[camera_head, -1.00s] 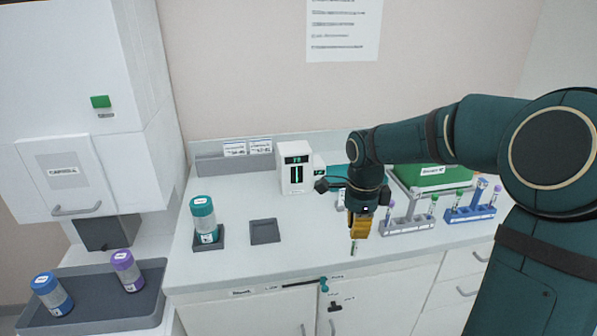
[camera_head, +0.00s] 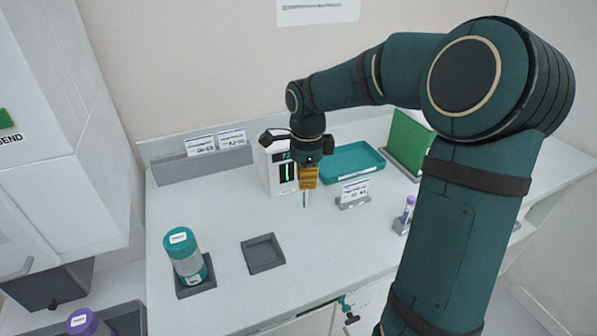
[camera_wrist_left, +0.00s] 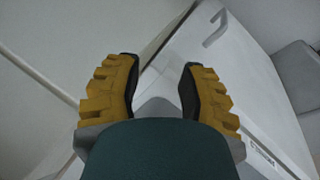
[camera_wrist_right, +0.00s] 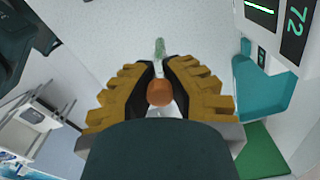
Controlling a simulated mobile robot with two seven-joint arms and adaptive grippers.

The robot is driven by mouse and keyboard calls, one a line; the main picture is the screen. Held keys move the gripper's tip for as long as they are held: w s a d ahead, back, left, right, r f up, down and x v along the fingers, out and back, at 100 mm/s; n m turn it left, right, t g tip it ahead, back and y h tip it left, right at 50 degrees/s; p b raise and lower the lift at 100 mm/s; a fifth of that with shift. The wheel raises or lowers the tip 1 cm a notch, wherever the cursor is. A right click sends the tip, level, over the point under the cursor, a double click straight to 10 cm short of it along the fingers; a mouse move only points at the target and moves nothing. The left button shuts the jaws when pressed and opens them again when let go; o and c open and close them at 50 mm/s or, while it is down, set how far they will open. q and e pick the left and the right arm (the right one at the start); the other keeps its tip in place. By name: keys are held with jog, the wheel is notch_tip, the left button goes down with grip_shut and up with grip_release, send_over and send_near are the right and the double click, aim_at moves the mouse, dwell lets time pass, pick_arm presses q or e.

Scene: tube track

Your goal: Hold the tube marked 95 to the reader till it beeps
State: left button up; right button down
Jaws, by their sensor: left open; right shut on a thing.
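The reader (camera_head: 277,165) is a white box with a dark front panel and a green line, standing at the back of the counter. Its display (camera_wrist_right: 280,25) in the right wrist view shows a green line and 72. My right gripper (camera_head: 308,185) is shut on a tube (camera_head: 304,199), which hangs upright below the fingers just in front of the reader's right side. In the right wrist view a round orange-brown top (camera_wrist_right: 160,92) sits between the fingertips, with a greenish end beyond. The tube's marking is not readable. My left gripper (camera_wrist_left: 160,88) is open and empty, seen in its wrist view.
A teal-capped jar (camera_head: 186,254) stands in a holder left of an empty grey square tray (camera_head: 263,254). A teal tray (camera_head: 352,161) and a small sign stand (camera_head: 352,195) are right of the reader. My right arm hides much of the right side.

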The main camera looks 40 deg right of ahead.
jog(key=shift+w+d+f+b, duration=0.15)
jog(key=shift+w+f+b, duration=0.2)
jog(key=shift+f, duration=0.25)
pick_arm(q)
notch_tip(320, 180, down, 2)
jog(key=shift+f+b, duration=0.1)
jog(key=shift+b, duration=0.55)
jog(key=shift+r, duration=0.3)
jog(key=shift+r+p, duration=0.25)
jog(key=shift+p, duration=0.25)
pick_arm(e)
jog(key=w+d+f, duration=0.1)
jog(key=w+f, duration=0.2)
jog(key=w, duration=0.2)
jog(key=shift+w+d+f, duration=0.15)
jog(key=shift+d+f, duration=0.1)
jog(key=shift+d, duration=0.1)
pick_arm(q)
notch_tip(320, 180, up, 3)
jog(key=p, duration=0.2)
jog(key=shift+f+p, duration=0.2)
jog(key=shift+p, duration=0.1)
pick_arm(e)
jog(key=s+a+r, duration=0.1)
jog(key=s+r, duration=0.4)
jog(key=shift+a, duration=0.25)
